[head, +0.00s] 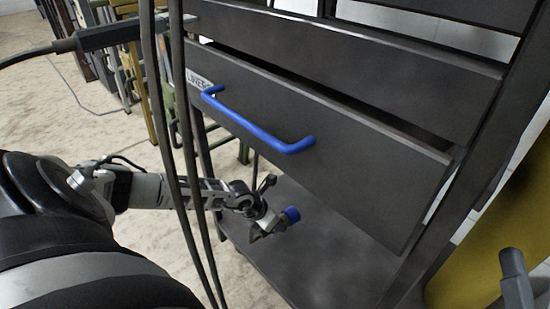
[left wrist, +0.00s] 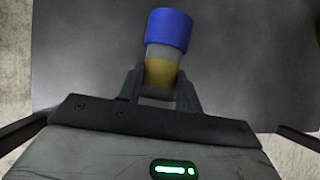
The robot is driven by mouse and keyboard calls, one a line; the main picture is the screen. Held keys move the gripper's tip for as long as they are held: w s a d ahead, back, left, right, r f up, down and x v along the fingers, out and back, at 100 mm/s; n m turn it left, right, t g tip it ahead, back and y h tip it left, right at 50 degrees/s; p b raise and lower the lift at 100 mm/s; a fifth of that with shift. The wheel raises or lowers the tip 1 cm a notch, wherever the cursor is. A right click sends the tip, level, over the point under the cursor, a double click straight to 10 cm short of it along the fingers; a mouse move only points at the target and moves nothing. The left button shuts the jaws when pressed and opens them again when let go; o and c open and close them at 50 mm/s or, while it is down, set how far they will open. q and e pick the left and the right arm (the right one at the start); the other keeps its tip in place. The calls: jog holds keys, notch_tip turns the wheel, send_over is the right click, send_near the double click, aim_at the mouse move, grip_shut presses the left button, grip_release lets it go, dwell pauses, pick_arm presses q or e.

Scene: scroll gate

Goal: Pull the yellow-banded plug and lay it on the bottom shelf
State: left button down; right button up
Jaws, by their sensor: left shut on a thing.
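The plug has a blue end (head: 291,214), a grey middle and a yellow band (left wrist: 161,73). My left gripper (head: 268,222) is shut on the plug at its yellow band, seen clearly in the left wrist view (left wrist: 160,95). The blue end points away from the jaws. The bottom shelf (head: 335,250) is a dark grey board under the drawer, and the plug is in front of it in the head view. It also fills the background of the left wrist view (left wrist: 240,60). I cannot tell whether plug and shelf touch.
A dark drawer front (head: 370,160) with a blue bar handle (head: 255,130) stands above the shelf. Dark cables (head: 170,130) hang down in front of my left arm. A yellow cylinder (head: 480,250) stands at the right.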

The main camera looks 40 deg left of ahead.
pick_arm(q)
notch_tip(320, 180, down, 2)
jog(key=shift+w+f+b, duration=0.1)
jog(key=shift+b, duration=0.8)
jog(key=shift+f+b, duration=0.4)
jog(key=shift+b, duration=0.15)
pick_arm(e)
jog(key=shift+s+a+r+n+t+y, duration=0.15)
jog(key=shift+s+r+n+y, duration=0.15)
jog(key=shift+r+n+y, duration=0.8)
jog(key=shift+s+d+r+n+t+y, duration=0.1)
jog(key=shift+s+r+n+y, duration=0.15)
jog(key=shift+r+n+y, duration=0.85)
jog(key=shift+s+a+r+n+t+y, duration=0.25)
jog(key=shift+r+n+y, duration=0.4)
jog(key=shift+n, duration=0.85)
jog(key=shift+d+f, duration=0.1)
jog(key=shift+d, duration=0.05)
pick_arm(q)
jog(key=c, duration=0.9)
grip_release()
